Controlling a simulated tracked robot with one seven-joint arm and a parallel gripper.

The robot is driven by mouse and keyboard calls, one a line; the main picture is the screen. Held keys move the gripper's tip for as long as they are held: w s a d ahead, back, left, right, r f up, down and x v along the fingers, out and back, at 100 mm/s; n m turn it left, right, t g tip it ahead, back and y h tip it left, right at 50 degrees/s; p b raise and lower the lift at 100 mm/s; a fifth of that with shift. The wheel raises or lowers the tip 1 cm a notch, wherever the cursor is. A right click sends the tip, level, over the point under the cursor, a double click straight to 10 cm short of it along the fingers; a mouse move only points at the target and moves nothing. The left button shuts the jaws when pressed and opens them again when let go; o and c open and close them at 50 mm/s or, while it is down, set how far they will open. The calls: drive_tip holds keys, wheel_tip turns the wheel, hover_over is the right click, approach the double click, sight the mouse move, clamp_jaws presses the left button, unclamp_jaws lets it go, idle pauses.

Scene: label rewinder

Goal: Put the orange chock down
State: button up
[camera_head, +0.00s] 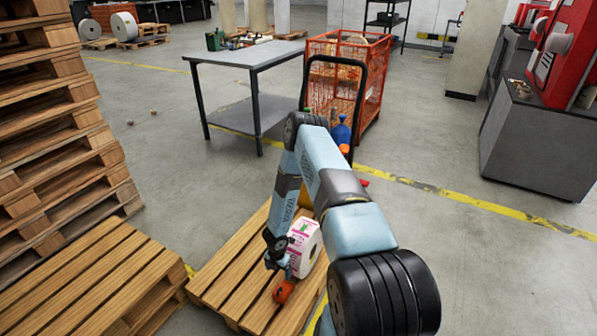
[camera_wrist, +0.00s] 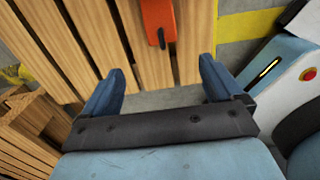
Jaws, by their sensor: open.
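The orange chock (camera_head: 284,291) lies on the slatted wooden pallet (camera_head: 228,272), near its front end, below the label roll. It also shows in the wrist view (camera_wrist: 158,18) at the top, cut off by the picture edge, resting on the slats with a dark slot in it. My gripper (camera_wrist: 160,80) is open and empty, its two blue fingers apart. The chock lies ahead of the fingertips, not between them. In the head view my gripper (camera_head: 277,258) is over the pallet, close beside the white and pink label roll (camera_head: 304,246); the head view does not show its fingers clearly.
Tall pallet stacks (camera_head: 50,110) stand at the left, with a lower pallet pile (camera_head: 90,275) beside the working pallet. A grey table (camera_head: 245,55) and an orange mesh cage (camera_head: 372,85) stand behind. A yellow floor line (camera_head: 450,195) runs past the pallet. The floor at centre left is mostly clear.

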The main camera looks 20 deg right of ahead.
drive_tip(key=w+d+r+m+t+h, duration=0.1)
drive_tip(key=w+d+r+m, duration=0.2)
drive_tip(key=r, duration=1.1)
drive_tip(key=w+d+r+m+t+h, duration=0.1)
drive_tip(key=w+d+r+m+h, duration=0.2)
drive_tip(key=r, duration=1)
drive_tip(key=w+d+r+m+t, duration=0.1)
drive_tip(key=w+d+r+m, duration=0.25)
drive_tip(key=r, duration=1.05)
drive_tip(key=s+a+r+m, duration=0.1)
drive_tip(key=s+r+m, duration=0.2)
drive_tip(key=s+r, duration=0.5)
drive_tip(key=s+a+r+m, duration=0.1)
drive_tip(key=s+r+m, duration=0.25)
drive_tip(key=r, duration=0.95)
drive_tip(key=s+a+r+m, duration=0.1)
drive_tip(key=s+r+m, duration=0.2)
drive_tip(key=s+r, duration=0.5)
drive_tip(key=s+a+r+m+t+y, duration=0.1)
drive_tip(key=s+a+r+m+y, duration=0.1)
drive_tip(key=s, duration=0.7)
drive_tip(key=s+a+r+m+t+y, duration=0.1)
drive_tip(key=s+a+r+m, duration=0.3)
drive_tip(key=s, duration=0.5)
wheel_tip(320, 180, up, 3)
drive_tip(key=shift+s+a+r+t+y, duration=0.2)
drive_tip(key=shift+s+a+t+y, duration=0.3)
drive_tip(key=shift+a, duration=0.55)
drive_tip(key=shift+w, duration=0.15)
